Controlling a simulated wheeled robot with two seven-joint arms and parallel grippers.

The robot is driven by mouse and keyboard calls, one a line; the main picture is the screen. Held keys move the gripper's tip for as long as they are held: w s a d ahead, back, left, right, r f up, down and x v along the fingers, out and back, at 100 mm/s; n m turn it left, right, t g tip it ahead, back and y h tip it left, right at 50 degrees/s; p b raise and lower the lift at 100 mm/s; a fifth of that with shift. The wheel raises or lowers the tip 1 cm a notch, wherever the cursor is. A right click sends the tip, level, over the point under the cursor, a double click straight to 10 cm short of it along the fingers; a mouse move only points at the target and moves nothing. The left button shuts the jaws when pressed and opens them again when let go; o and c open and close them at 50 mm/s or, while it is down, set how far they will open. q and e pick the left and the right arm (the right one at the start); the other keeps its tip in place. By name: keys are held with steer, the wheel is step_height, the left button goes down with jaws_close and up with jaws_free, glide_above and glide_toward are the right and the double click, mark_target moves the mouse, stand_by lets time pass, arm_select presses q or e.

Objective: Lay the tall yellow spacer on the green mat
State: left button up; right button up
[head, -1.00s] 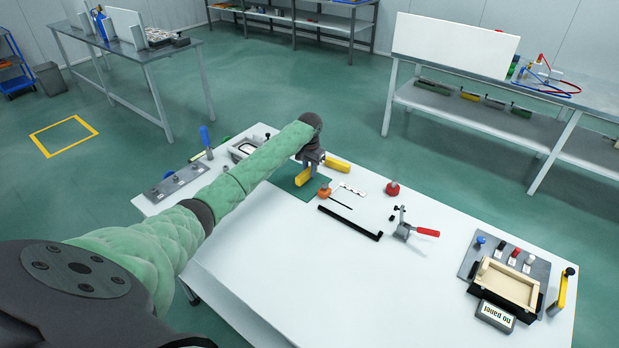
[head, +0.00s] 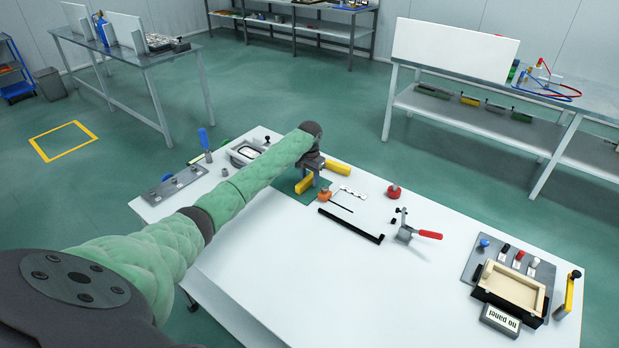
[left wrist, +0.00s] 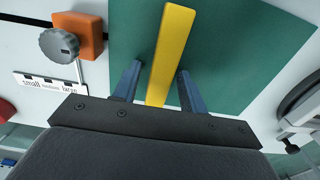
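The tall yellow spacer (head: 305,184) lies flat on the green mat (head: 318,183), as far as I can tell. In the left wrist view the spacer (left wrist: 171,45) runs lengthwise between my fingers over the mat (left wrist: 232,50). My left gripper (head: 314,175) is over it; its two blue fingers (left wrist: 158,88) stand apart on either side, with a gap visible at the left finger and a narrow one at the right. The spacer's near end is hidden by the gripper body. My right gripper is not in view.
Another yellow bar (head: 339,168) lies just beyond the gripper. An orange block with a grey knob (head: 325,195) stands beside the mat, also in the left wrist view (left wrist: 88,36). A black bar (head: 350,225) and a red-handled clamp (head: 425,234) lie rightward. The white table's front is clear.

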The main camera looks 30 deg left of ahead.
mark_target(310, 177)
arm_select(q)
steer(key=shift+r, duration=0.1)
steer(key=shift+r, duration=0.3)
step_height(310, 177, up, 12)
steer(key=b, duration=0.3)
steer(key=shift+f, duration=0.25)
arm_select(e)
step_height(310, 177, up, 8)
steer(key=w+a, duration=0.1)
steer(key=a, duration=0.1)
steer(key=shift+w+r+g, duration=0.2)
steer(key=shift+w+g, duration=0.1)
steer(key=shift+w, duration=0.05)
